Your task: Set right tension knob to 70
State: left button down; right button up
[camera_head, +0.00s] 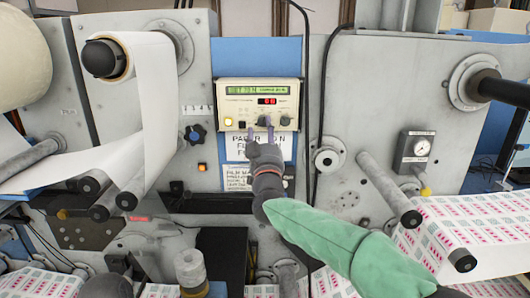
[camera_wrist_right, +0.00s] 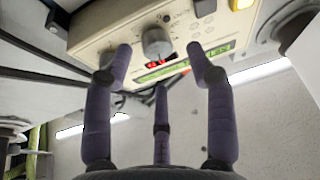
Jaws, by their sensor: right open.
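The beige control panel (camera_head: 236,100) hangs on the machine frame, with a green lit display and a small red one whose digits I cannot read surely. It has two grey knobs along its lower part. The right-hand knob (camera_head: 286,120) stands clear in the head view. The middle knob (camera_head: 262,120) is partly covered by my right gripper (camera_head: 259,127). In the wrist view, which sees the panel upside down, a grey knob (camera_wrist_right: 157,41) sits between the spread fingertips of my open right gripper (camera_wrist_right: 160,50); I see no clear contact. My left gripper is out of view.
A yellow button (camera_head: 228,122) is at the panel's lower left. A black cable (camera_head: 322,90) hangs right of the panel. A dark blue hand knob (camera_head: 195,134) is to its left. Rollers (camera_head: 390,190) and printed web (camera_head: 440,225) lie at the right.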

aim_at(264, 123)
jog(key=v, duration=0.8)
jog(key=shift+s, duration=0.4)
jog(key=w+r+n+y+p, duration=0.1)
jog(key=w+n, duration=0.2)
jog(key=w+r+n+g+y+p, duration=0.1)
jog(key=w+n+p, duration=0.1)
jog(key=w+n, duration=0.1)
jog(key=w+r+n+y+p, duration=0.1)
jog(key=w+n+y+p, duration=0.1)
jog(key=w, duration=0.2)
jog(key=shift+d+r+n+g, duration=0.1)
jog(key=shift+r+n+g, duration=0.3)
jog(key=shift+w+r, duration=0.1)
jog(key=shift+w, duration=0.5)
jog(key=c, duration=1.1)
